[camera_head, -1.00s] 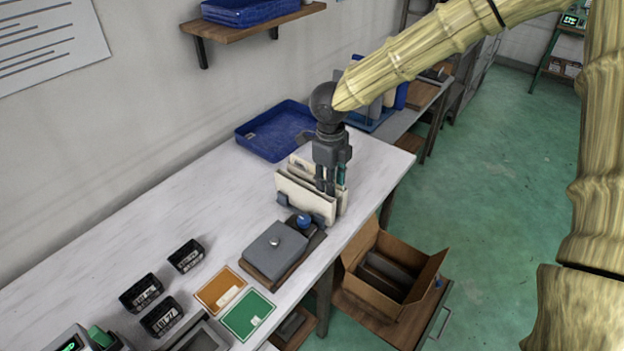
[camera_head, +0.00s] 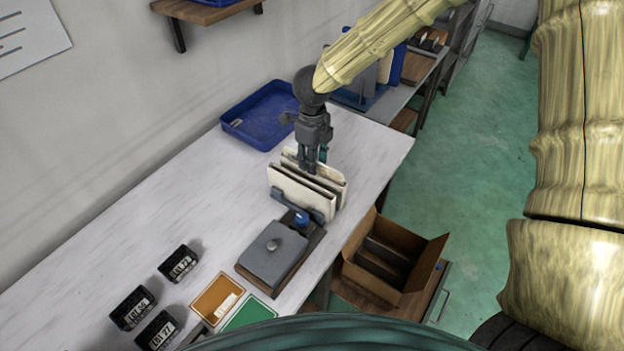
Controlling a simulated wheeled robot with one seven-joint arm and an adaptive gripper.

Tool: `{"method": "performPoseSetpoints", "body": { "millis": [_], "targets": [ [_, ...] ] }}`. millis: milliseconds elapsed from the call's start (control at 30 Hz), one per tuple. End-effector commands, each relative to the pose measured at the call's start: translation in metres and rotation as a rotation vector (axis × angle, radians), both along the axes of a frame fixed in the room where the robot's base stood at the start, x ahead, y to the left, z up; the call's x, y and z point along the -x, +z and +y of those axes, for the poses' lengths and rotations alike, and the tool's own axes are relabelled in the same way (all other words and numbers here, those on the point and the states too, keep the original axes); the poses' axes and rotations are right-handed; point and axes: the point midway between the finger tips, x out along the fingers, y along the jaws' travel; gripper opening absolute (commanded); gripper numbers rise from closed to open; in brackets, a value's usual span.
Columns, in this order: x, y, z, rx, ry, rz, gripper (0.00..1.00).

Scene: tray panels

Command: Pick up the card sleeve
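Several cream, flat panels (camera_head: 300,192) with dark gaps between them stand upright in a small grey holder on the white table. I cannot tell which thing is the card sleeve; one of these panels may be it. My gripper (camera_head: 312,170) points down over the panels, its dark fingertips at their upper edges. The fingers partly hide the rear panels. Whether they are apart or shut on a panel is too small to tell.
A grey lidded block (camera_head: 272,252) with a blue knob (camera_head: 302,219) stands before the holder. A blue tray (camera_head: 262,118) lies behind. Black labelled boxes (camera_head: 131,308), an orange sheet (camera_head: 215,298) and a green sheet (camera_head: 252,316) lie nearer. An open carton (camera_head: 398,262) stands beside the table.

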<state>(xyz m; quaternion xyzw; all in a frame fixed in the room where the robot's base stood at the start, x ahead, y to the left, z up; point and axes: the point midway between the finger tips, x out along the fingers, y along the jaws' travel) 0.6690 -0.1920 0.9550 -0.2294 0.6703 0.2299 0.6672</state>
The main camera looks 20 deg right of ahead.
Motion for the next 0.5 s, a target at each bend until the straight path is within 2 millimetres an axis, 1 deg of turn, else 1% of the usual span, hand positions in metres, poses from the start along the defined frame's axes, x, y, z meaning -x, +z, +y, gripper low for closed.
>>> {"method": "performPoseSetpoints", "body": {
  "millis": [167, 400, 500],
  "targets": [
    [-0.001, -0.009, 0.0, 0.001, 0.0, 0.0, 0.32],
    [-0.004, -0.038, 0.0, 0.002, -0.001, 0.001, 0.32],
    [-0.004, -0.047, -0.001, 0.001, -0.002, 0.0, 0.32]
  ]
}}
